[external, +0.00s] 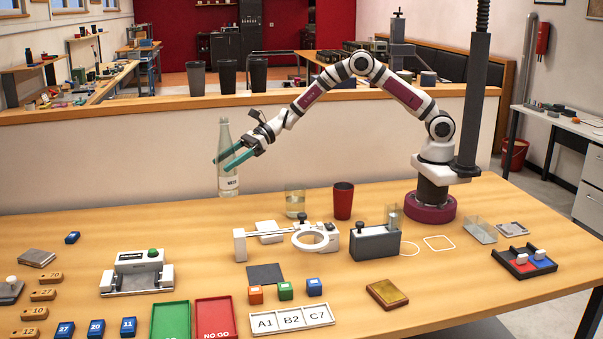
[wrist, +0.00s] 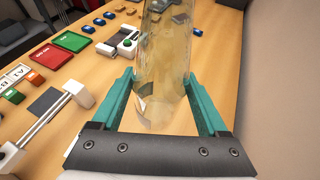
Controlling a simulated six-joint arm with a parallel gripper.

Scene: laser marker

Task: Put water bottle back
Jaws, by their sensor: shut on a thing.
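A white ring stand (external: 309,237) and a grey block device (external: 375,243) are at mid-table. The marker press (external: 137,272), green tray (external: 170,320) and red tray (external: 214,318) lie nearer the front. A low wall (external: 110,160) runs behind the table. The back left of the table is clear.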

